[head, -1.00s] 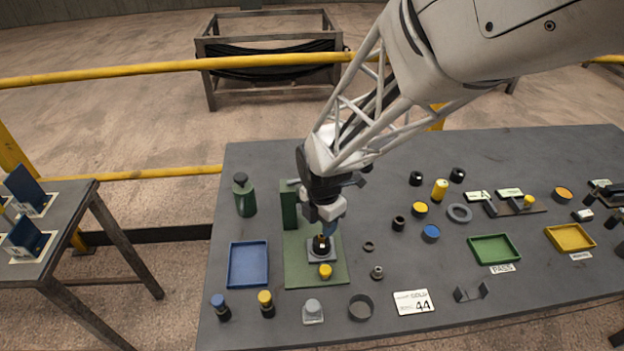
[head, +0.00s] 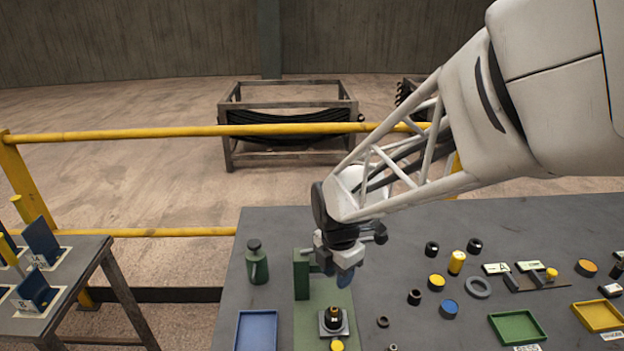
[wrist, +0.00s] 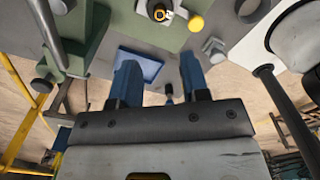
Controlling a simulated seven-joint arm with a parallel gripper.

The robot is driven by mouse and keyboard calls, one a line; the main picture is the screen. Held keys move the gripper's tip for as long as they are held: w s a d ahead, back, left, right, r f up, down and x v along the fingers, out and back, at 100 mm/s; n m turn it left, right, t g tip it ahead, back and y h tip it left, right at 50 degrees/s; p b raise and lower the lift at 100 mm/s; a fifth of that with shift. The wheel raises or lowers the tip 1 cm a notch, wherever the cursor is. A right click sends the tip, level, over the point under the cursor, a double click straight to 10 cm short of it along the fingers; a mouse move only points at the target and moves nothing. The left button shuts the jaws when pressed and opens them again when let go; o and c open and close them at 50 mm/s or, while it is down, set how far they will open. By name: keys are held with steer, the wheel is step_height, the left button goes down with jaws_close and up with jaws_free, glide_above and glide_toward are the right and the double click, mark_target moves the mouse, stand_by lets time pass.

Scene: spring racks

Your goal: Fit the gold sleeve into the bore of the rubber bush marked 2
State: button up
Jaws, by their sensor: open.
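My gripper (head: 345,279) hangs above the green base plate, a little above and to the right of the bush. In the wrist view its two blue fingers (wrist: 160,72) are apart with nothing between them. A dark bush (head: 333,323) stands upright in a grey square holder (head: 325,330) on the plate. Gold (head: 334,311) shows at its top. In the wrist view a gold ring (wrist: 159,14) sits within the dark rim, so the sleeve appears to be in the bore; how deep, I cannot tell. No number is readable on the bush.
A yellow-topped part (head: 337,345) stands just in front of the holder. A green upright block (head: 301,274) and a green bottle (head: 257,262) stand behind left. A blue tray (head: 241,334) lies left. Several small parts and a green tray (head: 497,329) lie right.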

stand_by(0.3)
steer(key=s+d+r+m+t, duration=0.1)
steer(key=s+d+r+m, duration=0.4)
steer(key=s+m, duration=0.3)
steer(key=s+d+r+m+t, duration=0.1)
steer(key=s+d+r+m, duration=0.4)
steer(key=m, duration=1.2)
steer(key=s+r, duration=0.2)
steer(key=s, duration=0.1)
steer(key=shift+s+d+r+t, duration=0.25)
steer(key=shift+r+t, duration=0.05)
steer(key=shift+r, duration=0.05)
